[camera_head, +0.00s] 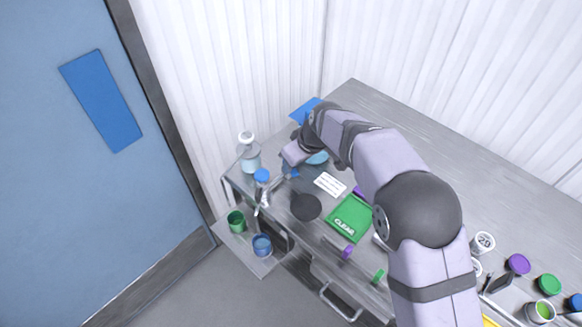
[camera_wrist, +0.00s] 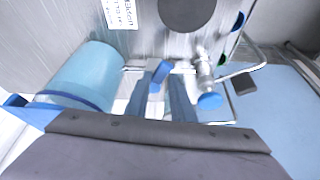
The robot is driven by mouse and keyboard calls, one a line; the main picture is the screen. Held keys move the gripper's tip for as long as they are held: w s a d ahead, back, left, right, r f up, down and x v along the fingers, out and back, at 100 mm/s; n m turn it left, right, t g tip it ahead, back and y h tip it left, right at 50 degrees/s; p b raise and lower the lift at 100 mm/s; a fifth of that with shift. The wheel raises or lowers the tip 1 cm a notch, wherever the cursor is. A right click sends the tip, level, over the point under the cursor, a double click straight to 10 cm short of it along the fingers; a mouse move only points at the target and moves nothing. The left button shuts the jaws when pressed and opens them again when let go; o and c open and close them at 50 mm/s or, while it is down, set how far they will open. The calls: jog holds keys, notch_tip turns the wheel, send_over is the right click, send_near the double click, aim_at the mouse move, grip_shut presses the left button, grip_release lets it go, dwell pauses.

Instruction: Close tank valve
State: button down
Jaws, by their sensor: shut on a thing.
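The tank (camera_wrist: 85,75) is a light-blue cylinder with a darker blue band, at the left of the wrist view. In the head view only a bit of the tank (camera_head: 318,158) shows beside my arm. A blue valve handle (camera_wrist: 161,72) sits at the fingertips of my gripper (camera_wrist: 158,88), in front of the tank. My gripper is shut on this handle. In the head view my gripper (camera_head: 291,167) reaches down at the left end of the bench, and its fingers are mostly hidden. Whether the valve is open or closed I cannot tell.
A metal tap with a blue knob (camera_wrist: 209,100) stands close to the right of my fingers. A dark round disc (camera_head: 306,207), a white label card (camera_head: 330,183) and a green CLEAR pad (camera_head: 350,219) lie nearby. Green (camera_head: 236,221) and blue (camera_head: 262,245) cups stand on a lower shelf.

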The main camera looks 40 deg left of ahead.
jog(key=n, duration=0.1)
jog(key=n+g, duration=0.1)
jog(key=n+b, duration=0.1)
jog(key=shift+w+d+f+g, duration=0.2)
jog(key=shift+w+f+g, duration=0.1)
jog(key=shift+f, duration=0.1)
jog(key=shift+w+n+g+h, duration=0.15)
jog(key=shift+w+n+g, duration=0.05)
jog(key=shift+n, duration=0.45)
jog(key=shift+w+n+g+h, duration=0.15)
jog(key=shift+n+g, duration=0.05)
jog(key=shift+n, duration=0.45)
jog(key=shift+w+d+n, duration=0.1)
jog(key=shift+d+n, duration=0.05)
jog(key=shift+n, duration=0.15)
jog(key=c, duration=1.5)
grip_release()
jog(key=shift+w, duration=0.15)
jog(key=shift+b+v, duration=0.9)
jog(key=shift+v, duration=2.75)
